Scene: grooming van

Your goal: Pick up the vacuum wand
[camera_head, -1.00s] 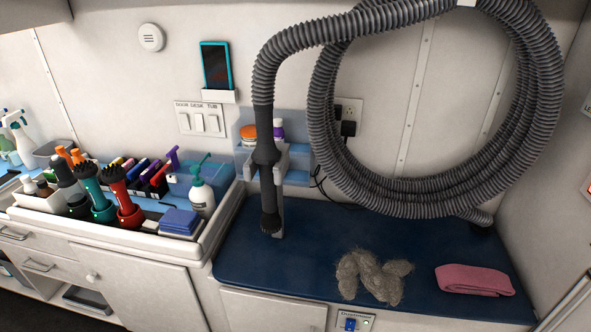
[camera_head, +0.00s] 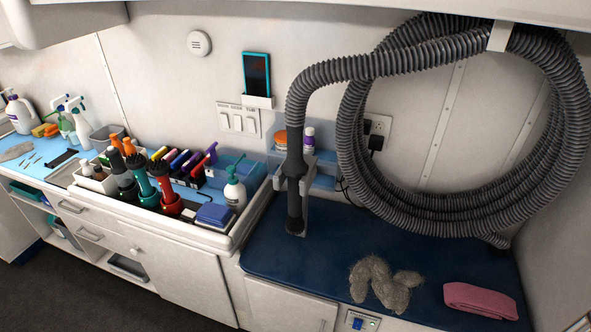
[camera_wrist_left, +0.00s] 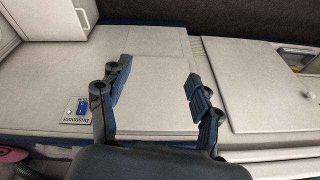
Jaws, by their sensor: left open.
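The vacuum wand (camera_head: 295,190) is a dark grey tube on the end of the thick ribbed hose (camera_head: 345,68). It stands upright in a pale holder at the back left of the blue mat, its lower end close to the mat. Neither gripper shows in the head view. In the left wrist view my left gripper (camera_wrist_left: 158,95) is open and empty, its two dark finger pads wide apart in front of pale cabinet fronts. The wand does not show in the left wrist view. My right gripper is in neither view.
On the blue mat (camera_head: 290,262) lie a clump of grey hair (camera_head: 378,284) and a folded pink towel (camera_head: 480,300). Left of it a tray of brushes and bottles (camera_head: 195,232) crowds the counter. The hose coil hangs on the wall. The mat's middle is clear.

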